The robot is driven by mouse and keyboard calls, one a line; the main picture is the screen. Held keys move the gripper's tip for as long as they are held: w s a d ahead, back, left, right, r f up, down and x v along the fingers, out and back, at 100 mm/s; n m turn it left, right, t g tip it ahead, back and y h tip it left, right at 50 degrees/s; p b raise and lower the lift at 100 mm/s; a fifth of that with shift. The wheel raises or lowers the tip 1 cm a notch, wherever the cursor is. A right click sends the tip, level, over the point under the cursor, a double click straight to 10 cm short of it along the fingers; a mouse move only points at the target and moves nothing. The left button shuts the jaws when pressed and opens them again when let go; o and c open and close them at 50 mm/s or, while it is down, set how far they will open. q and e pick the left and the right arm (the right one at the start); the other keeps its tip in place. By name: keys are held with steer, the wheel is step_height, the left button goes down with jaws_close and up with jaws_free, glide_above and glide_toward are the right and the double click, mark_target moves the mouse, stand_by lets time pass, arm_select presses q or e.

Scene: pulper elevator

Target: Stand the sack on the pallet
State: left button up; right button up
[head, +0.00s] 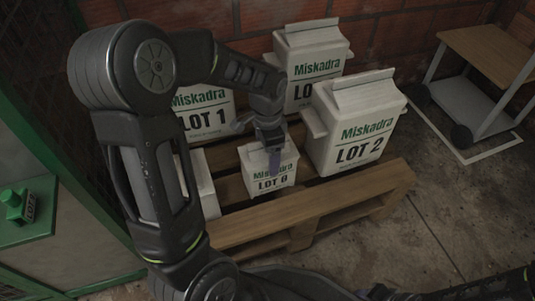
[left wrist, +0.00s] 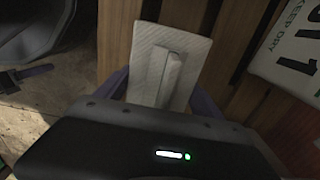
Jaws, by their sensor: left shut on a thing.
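A small white sack (head: 261,183), marked Miskadra and what looks like LOT 0, is upright over the front slats of the wooden pallet (head: 325,199). My left gripper (head: 271,153) reaches down from above and is shut on its top. In the left wrist view the sack's pale top with its raised ridge (left wrist: 170,75) sits between the purple fingers. I cannot tell whether its base touches the slats. My right gripper (head: 372,292) shows only as a dark, partial shape at the bottom edge; its jaws are unclear.
Larger sacks stand on the pallet: LOT 2 (head: 356,132) close on the right, LOT 1 (head: 205,110) behind left, another (head: 309,58) at the back. A white sack (head: 201,184) is partly hidden by my left arm. A wheeled cart (head: 489,55) stands right; floor in front is clear.

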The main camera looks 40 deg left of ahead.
arm_select(q)
steer(key=o, duration=2.1)
steer(key=shift+f, duration=0.1)
step_height(320, 180, up, 12)
steer(key=p, duration=0.6)
